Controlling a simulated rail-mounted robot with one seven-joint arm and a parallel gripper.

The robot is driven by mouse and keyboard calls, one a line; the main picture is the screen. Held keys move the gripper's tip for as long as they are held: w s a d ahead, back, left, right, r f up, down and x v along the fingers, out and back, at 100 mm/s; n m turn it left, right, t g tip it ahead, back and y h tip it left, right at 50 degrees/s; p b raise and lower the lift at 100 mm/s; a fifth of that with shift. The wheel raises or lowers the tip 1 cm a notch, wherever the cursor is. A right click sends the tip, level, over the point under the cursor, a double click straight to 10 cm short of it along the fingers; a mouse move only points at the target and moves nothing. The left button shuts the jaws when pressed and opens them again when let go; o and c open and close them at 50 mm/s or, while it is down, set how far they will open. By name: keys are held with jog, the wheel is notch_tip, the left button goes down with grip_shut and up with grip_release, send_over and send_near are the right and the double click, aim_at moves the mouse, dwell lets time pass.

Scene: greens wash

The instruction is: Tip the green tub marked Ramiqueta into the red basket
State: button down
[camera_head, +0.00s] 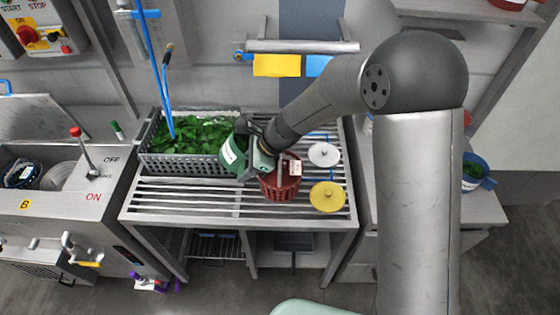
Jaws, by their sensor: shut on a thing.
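A green tub (232,152) with a pale label is held in my gripper (246,152), to the left of and above the red basket. The tub looks tilted, and its label is too small to read. My gripper is shut on the tub, and its fingers are partly hidden by my wrist. The red basket (281,184) stands on the slatted rack, just below and right of my gripper, with a small white tag on its rim. My wrist covers part of the basket's opening, so I cannot see what is inside.
A grey crate (190,165) full of green leaves stands left of the basket. A white lid (324,154) and a yellow lid (328,197) lie on the slatted rack (180,198) to its right. A blue container (476,172) with greens stands further right. The rack's front left is clear.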

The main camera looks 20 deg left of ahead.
jog(key=shift+w+d+f+y+b, duration=0.3)
jog(key=shift+y+b, duration=0.4)
jog(key=shift+b, duration=0.9)
jog(key=shift+d+f+g+y+b, duration=0.2)
jog(key=shift+y+b, duration=0.35)
jog(key=shift+b, duration=0.65)
jog(key=shift+d+f+g+y+b, duration=0.1)
jog(key=shift+f+g+y+b, duration=0.15)
jog(key=shift+y+b, duration=0.65)
jog(key=shift+w+d+r+g+y+b, duration=0.1)
jog(key=shift+d+r+g+y+b, duration=0.4)
jog(key=shift+b, duration=0.85)
jog(key=shift+w+d+r+g+y+b, duration=0.1)
jog(key=shift+r+y+b, duration=0.2)
jog(key=shift+y+b, duration=0.7)
jog(key=shift+w+d+r+g+y+b, duration=0.15)
jog(key=shift+d+y+b, duration=0.15)
jog(key=shift+d+b, duration=0.2)
jog(key=shift+w+d+r+g+y+b, duration=0.15)
jog(key=shift+d+y+b, duration=0.15)
jog(key=shift+d, duration=0.25)
jog(key=shift+w+d+r+g+y+b, duration=0.1)
jog(key=shift+d+r+g+y+b, duration=0.25)
jog(key=shift+y, duration=0.5)
